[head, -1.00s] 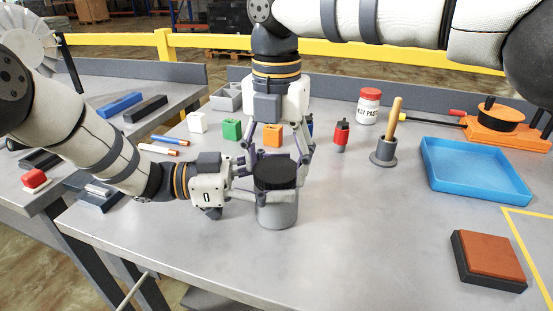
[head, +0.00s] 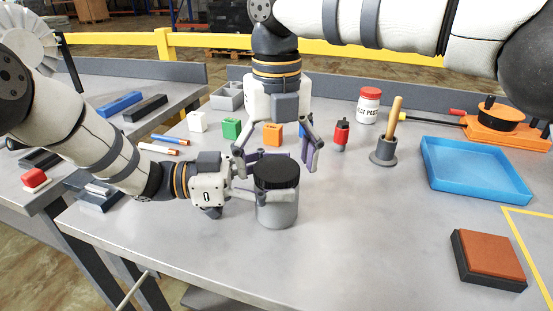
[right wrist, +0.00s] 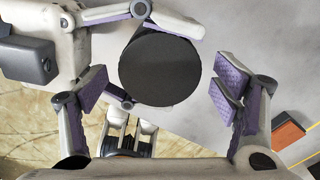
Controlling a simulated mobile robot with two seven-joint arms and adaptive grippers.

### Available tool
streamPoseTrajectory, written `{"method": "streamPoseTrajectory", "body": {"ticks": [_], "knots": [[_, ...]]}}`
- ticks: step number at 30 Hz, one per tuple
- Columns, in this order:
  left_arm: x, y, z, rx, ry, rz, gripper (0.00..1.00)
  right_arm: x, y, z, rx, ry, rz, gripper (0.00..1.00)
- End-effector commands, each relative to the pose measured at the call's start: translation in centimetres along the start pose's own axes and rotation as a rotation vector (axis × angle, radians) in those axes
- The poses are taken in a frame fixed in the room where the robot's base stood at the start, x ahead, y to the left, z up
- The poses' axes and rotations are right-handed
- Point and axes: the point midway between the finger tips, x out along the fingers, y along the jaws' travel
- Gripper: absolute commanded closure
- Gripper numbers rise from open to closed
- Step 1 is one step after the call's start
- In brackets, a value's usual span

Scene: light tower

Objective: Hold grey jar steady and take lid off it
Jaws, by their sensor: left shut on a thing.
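The grey jar (head: 277,211) stands upright on the table with its black lid (head: 277,172) sitting on top. My left gripper (head: 262,193) is shut on the jar's side from the left. My right gripper (head: 277,158) hangs above and behind the jar, pointing down, with its fingers spread wide and nothing between them. In the right wrist view the round lid (right wrist: 160,68) shows from above, and the purple finger pads of the right gripper (right wrist: 160,92) are apart from it. The lid hides most of the jar in that view.
Green (head: 231,128), orange (head: 272,134) and white (head: 197,122) blocks stand behind the jar.

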Motion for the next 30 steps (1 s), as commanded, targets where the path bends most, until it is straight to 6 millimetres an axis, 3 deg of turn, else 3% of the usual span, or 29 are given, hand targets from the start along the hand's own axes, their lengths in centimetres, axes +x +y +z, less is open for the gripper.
{"method": "streamPoseTrajectory", "body": {"ticks": [5,10,15,23,26,30], "knots": [[0.0,0.0,0.0,0.0,0.0,0.0,1.0,-0.5,0.0,0.0,0.001,-0.002,0.0,0.19],[0.0,0.0,0.0,0.0,0.0,0.0,1.0,-3.4,0.0,0.1,0.003,-0.004,0.0,0.19],[0.0,0.0,0.0,0.0,0.0,0.0,1.0,-4.7,0.0,0.0,0.016,0.0,-0.001,0.21],[0.0,0.0,0.0,0.0,0.0,0.0,1.0,-7.7,0.0,0.0,0.523,-0.001,-0.003,0.21],[0.0,0.0,0.0,0.0,0.0,0.0,1.0,-7.1,0.0,0.0,0.59,0.0,-0.002,0.21],[0.0,0.0,0.0,0.0,0.001,0.0,1.0,-4.3,-0.1,-0.1,0.592,0.003,-0.003,0.21]]}}
